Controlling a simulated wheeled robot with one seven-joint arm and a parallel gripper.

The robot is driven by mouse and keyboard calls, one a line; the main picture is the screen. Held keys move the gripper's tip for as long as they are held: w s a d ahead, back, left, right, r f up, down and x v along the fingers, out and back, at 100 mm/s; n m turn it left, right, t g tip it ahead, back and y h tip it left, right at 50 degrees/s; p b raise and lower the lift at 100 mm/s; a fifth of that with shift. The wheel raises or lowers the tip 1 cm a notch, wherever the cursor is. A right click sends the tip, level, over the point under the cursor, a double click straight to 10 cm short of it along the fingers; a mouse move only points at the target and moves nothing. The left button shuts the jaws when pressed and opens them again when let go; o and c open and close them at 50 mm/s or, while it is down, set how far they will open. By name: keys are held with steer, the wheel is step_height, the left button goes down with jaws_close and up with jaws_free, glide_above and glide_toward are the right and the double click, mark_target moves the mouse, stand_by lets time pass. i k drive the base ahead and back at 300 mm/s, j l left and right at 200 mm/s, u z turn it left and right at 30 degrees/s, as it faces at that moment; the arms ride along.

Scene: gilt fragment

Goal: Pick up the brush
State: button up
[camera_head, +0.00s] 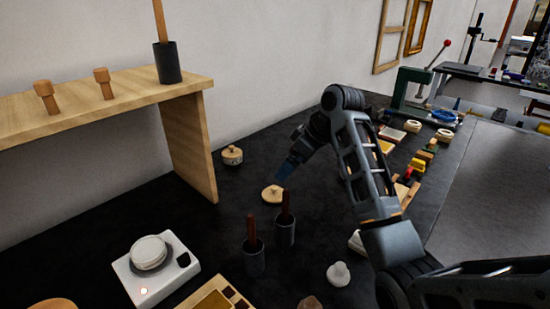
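Two dark cups stand on the black worktop, each with a reddish-brown handle sticking up. The handles look like brush handles, but the lower ends are hidden inside the cups. One handle (285,202) rises from the right cup (285,233), and the other handle (251,228) from the left cup (254,261). A third dark cup (168,64) on the wooden shelf holds a lighter wooden stick (159,22). My gripper (284,176) points down and left, and in the picture its tip is just above the right handle. Its fingers are too small and dark to tell whether they are open.
A round wooden lid (272,193) and a small lidded pot (232,155) lie behind the cups. A white scale (157,270) stands front left. A white knobbed piece (338,274) is right of the cups. The wooden shelf (190,140) bounds the left. Small blocks and tools crowd the right.

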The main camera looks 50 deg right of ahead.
mark_target(355, 243)
steer(key=k+l, duration=0.15)
steer(key=k, duration=0.35)
steer(key=k+l, duration=0.2)
steer(key=k, duration=0.3)
steer(key=k+l, duration=0.15)
steer(key=k, duration=0.3)
